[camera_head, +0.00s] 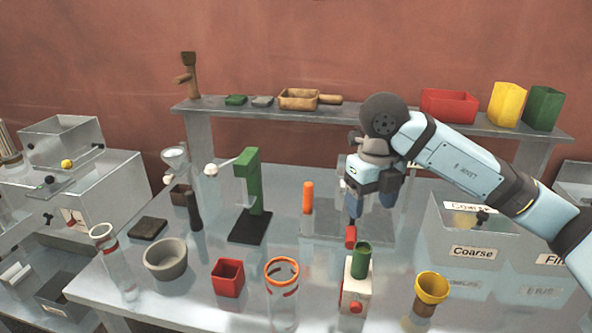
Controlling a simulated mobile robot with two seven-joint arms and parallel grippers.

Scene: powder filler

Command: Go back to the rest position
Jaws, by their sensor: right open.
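My right arm comes in from the right over the table. My right gripper (356,208) points down, open, above the back middle of the table. Its fingers are seen nearly edge-on, and nothing shows held between them. A small red piece (350,237) shows just below the fingertips; I cannot tell whether they touch it. A clear plate-like thing (322,222) is partly hidden behind the gripper, with an orange cylinder (308,197) upright at its left. My left gripper is not in view.
A green stand (250,185), grey bowl (166,260), red cup (228,278), orange-rimmed clear tube (282,290), white block with green cylinder (357,285) and yellow-topped funnel (431,289) stand around. Clear "Coarse" bins (472,253) lie under my right arm. A shelf (240,108) runs along the back.

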